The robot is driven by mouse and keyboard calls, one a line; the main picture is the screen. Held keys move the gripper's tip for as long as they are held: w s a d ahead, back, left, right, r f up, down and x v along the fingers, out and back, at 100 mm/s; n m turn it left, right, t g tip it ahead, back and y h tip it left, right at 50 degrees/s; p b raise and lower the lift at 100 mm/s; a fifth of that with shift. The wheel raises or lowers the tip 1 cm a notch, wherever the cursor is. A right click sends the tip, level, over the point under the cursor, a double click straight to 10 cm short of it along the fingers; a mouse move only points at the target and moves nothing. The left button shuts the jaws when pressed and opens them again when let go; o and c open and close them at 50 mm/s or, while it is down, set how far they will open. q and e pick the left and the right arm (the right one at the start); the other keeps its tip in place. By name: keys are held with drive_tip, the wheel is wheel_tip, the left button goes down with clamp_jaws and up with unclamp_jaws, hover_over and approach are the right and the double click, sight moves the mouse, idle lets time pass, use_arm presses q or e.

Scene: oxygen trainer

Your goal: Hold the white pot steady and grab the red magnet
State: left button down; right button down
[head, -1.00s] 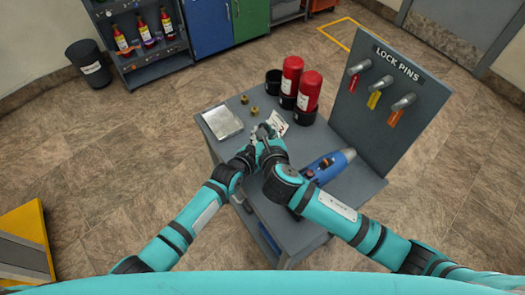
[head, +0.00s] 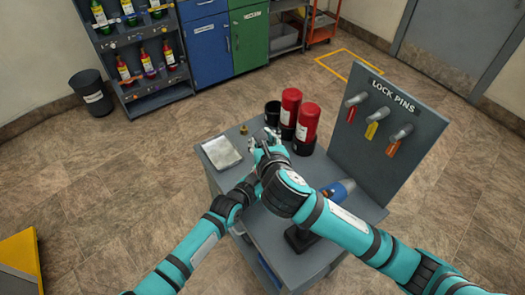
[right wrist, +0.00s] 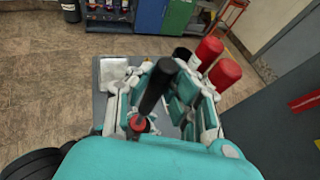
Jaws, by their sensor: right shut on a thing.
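No white pot can be made out, and no thing is clearly a red magnet. In the head view my right gripper (head: 266,146) is over the cart top, shown small. In the right wrist view a black rod (right wrist: 156,86) stands tilted between teal and white fingers, with a small red part (right wrist: 137,124) near its lower end. My right gripper (right wrist: 165,100) is shut on this black rod. My left arm reaches in beside it; its gripper is mostly hidden behind the right arm, so its jaws cannot be judged.
On the grey cart (head: 225,188) are a silver tray (head: 221,152), a brass fitting (head: 243,129), a black cup (head: 272,112), two red cylinders (head: 290,108) in black holders and a partly hidden blue tool (head: 343,188). The lock pins panel (head: 385,130) rises at the right edge.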

idle(0.3)
use_arm(q)
drive_tip(key=c, duration=0.7)
unclamp_jaws()
drive_tip(key=shift+s, duration=0.1)
drive_tip(key=v, duration=1.2)
